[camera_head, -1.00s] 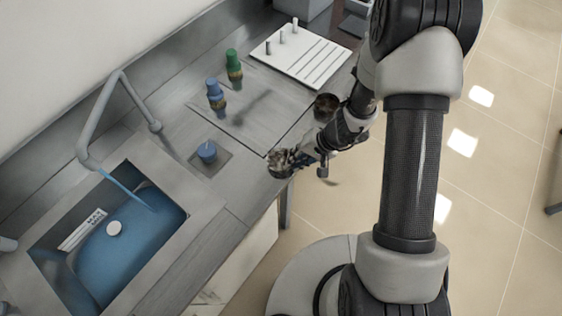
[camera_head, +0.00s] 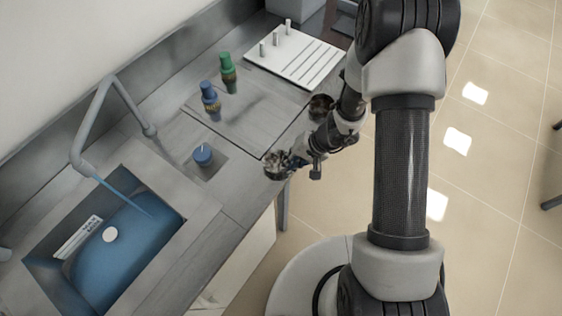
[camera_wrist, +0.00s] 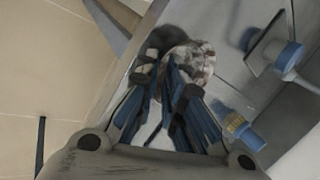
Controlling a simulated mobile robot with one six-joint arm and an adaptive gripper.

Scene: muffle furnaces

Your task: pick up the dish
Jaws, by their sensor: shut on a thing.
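My gripper (camera_head: 277,165) hangs by the front edge of the grey bench in the head view. In the wrist view my gripper (camera_wrist: 164,82) has its fingers close together on the dish (camera_wrist: 201,60), a small round thing with a mottled grey and white surface. The fingers hide part of the dish. In the head view it is too small to tell apart clearly from the fingertips.
A dark round bowl (camera_head: 320,104) sits near the bench edge beside my arm. A blue sink (camera_head: 115,245) is at left.

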